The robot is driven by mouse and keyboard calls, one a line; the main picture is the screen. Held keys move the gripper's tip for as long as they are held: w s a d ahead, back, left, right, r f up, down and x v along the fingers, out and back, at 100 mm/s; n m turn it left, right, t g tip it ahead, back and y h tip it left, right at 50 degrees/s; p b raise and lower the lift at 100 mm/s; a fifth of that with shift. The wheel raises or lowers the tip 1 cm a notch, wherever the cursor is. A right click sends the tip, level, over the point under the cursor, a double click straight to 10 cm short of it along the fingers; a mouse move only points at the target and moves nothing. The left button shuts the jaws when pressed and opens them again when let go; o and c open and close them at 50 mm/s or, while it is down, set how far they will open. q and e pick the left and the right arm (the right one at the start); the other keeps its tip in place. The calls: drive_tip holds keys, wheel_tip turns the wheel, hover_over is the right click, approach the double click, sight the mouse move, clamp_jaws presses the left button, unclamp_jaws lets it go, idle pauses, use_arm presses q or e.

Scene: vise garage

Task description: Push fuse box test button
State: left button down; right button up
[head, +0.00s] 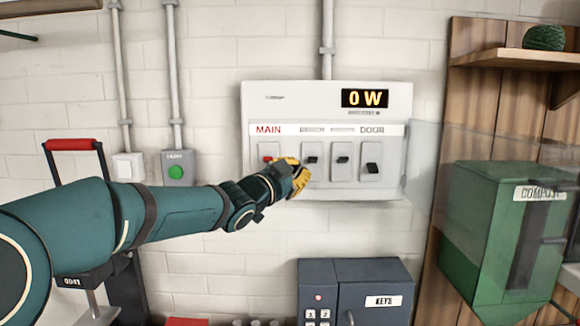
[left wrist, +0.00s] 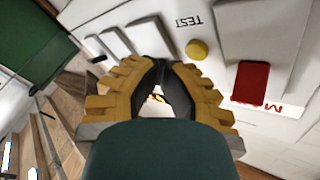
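The white fuse box (head: 290,105) hangs on the wall, with a "0 W" display (head: 365,98), MAIN and DOOR labels and a row of switches. The round yellow test button (left wrist: 197,50) shows in the left wrist view beside the upside-down word TEST, near the red main switch (left wrist: 251,82). My left gripper (head: 301,172), with yellow fingers, is at the lower front of the box and hides the button in the head view. In the left wrist view its fingertips (left wrist: 160,64) meet, empty, beside the button; I cannot tell their distance from the panel. My right gripper is out of view.
A clear panel (head: 475,135) sticks out from the box's right side. A green compost bin (head: 485,215) stands at the right under a wooden shelf (head: 515,59). A dark key cabinet (head: 372,300) is below the box. A green light button (head: 176,172) is on the left wall.

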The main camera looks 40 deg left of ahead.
use_arm(q)
drive_tip(key=shift+w+a, duration=0.1)
drive_tip(key=shift+w, duration=0.05)
drive_tip(key=shift+w+a, duration=0.2)
drive_tip(key=shift+w, duration=0.05)
drive_tip(key=shift+w+a+p, duration=0.25)
drive_tip(key=shift+p, duration=0.1)
idle(1.0)
idle(0.3)
drive_tip(key=shift+s+d+b, duration=0.5)
drive_tip(key=shift+s+d, duration=0.05)
drive_tip(key=shift+s, duration=0.05)
drive_tip(key=s+d+b, duration=0.1)
drive_tip(key=s, duration=0.1)
drive_tip(key=s+d+b, duration=0.2)
drive_tip(key=shift+d, duration=0.1)
idle(0.4)
